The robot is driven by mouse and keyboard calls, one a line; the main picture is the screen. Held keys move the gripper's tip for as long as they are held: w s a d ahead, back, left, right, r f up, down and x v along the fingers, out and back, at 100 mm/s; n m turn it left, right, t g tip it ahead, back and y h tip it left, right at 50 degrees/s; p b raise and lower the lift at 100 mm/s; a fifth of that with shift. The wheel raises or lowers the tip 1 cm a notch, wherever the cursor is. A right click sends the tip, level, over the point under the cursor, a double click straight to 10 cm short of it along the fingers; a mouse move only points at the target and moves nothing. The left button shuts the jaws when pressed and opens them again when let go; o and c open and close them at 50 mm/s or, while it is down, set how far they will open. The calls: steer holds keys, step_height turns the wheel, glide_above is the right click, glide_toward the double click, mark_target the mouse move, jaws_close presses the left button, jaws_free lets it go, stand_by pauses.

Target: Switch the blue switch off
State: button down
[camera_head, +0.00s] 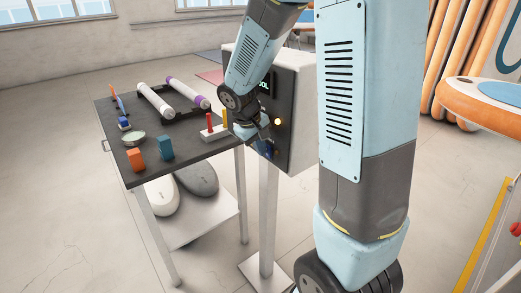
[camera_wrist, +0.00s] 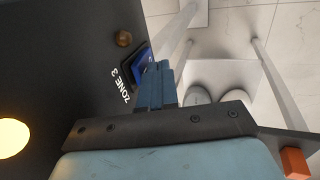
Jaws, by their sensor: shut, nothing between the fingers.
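The blue switch (camera_wrist: 143,62) sits in a dark frame on the dark panel face, beside the label "ZONE 3", in the wrist view. My gripper (camera_wrist: 159,68) is shut and empty, with its blue-grey fingertips right at the switch's edge and covering part of it. I cannot tell whether they touch it, nor which way the switch is set. In the head view my gripper (camera_head: 264,147) is low at the front of the control box (camera_head: 300,120), and the switch cannot be made out clearly.
A brown knob (camera_wrist: 123,39) and a glowing yellow lamp (camera_wrist: 12,138) are on the panel. A dark-topped table (camera_head: 190,150) left of the box holds an orange block (camera_head: 136,159), a blue block (camera_head: 166,148), rolls and a red peg.

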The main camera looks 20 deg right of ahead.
steer(key=shift+r, duration=0.35)
steer(key=s+a+r, duration=0.2)
steer(key=a+r, duration=0.5)
steer(key=a, duration=0.2)
steer(key=shift+s+a+r, duration=0.15)
steer(key=shift+s+r, duration=0.15)
steer(key=shift+s, duration=0.1)
steer(key=s+d+r+m+t+y, duration=0.1)
steer(key=s+d+r, duration=0.3)
steer(key=s, duration=0.5)
steer(key=s+d+r+m+t+y, duration=0.2)
steer(key=s+r, duration=0.4)
steer(key=s, duration=0.3)
steer(key=shift+d+t+y, duration=0.3)
steer(key=shift+d+t, duration=0.4)
steer(key=shift+d, duration=0.25)
steer(key=c, duration=1.9)
jaws_free()
steer(key=shift+s, duration=0.1)
